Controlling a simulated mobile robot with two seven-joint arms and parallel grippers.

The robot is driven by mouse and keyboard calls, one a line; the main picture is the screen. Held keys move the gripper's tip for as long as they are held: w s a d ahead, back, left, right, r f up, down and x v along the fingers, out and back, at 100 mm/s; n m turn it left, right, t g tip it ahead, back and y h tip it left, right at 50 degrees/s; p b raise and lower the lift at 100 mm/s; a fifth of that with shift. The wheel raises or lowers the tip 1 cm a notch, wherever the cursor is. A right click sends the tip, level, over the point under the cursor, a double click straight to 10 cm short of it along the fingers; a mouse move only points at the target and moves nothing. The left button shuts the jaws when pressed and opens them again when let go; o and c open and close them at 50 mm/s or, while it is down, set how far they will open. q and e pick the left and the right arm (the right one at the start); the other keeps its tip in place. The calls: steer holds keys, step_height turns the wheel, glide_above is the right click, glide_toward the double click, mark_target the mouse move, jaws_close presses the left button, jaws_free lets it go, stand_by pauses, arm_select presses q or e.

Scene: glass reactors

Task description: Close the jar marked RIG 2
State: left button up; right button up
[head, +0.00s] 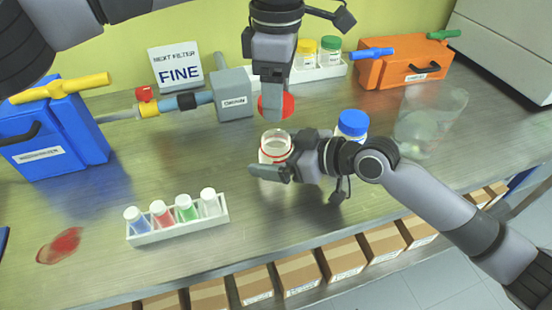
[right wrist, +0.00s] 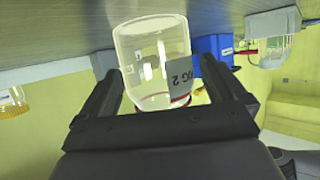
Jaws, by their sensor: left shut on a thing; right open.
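The jar marked RIG 2 (head: 274,143) is clear glass, stands upright on the bench and shows an open mouth with a red ring at its neck. In the right wrist view the jar (right wrist: 152,55) appears upside down with part of its label showing. My right gripper (head: 277,170) is open, with its fingers on either side of the jar; I cannot tell whether either touches it. My left gripper (head: 273,98) is shut on a red lid (head: 288,106), held above the jar and apart from it. The fingers partly hide the lid.
A blue-capped jar (head: 352,124) stands close to the right of my right gripper. A clear glass vessel (head: 430,115) is farther right. A grey block (head: 233,95) with a pipe is at left behind. A white vial rack (head: 180,232) is front left. Bench between is clear.

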steer(key=c, duration=1.5)
arm_select(q)
steer(key=shift+f, duration=2.5)
steer(key=shift+f, duration=0.1)
steer(key=shift+f, duration=0.8)
steer(key=shift+f, duration=0.55)
arm_select(e)
jaws_close()
arm_select(q)
steer(key=m, duration=0.9)
steer(key=shift+m, duration=0.4)
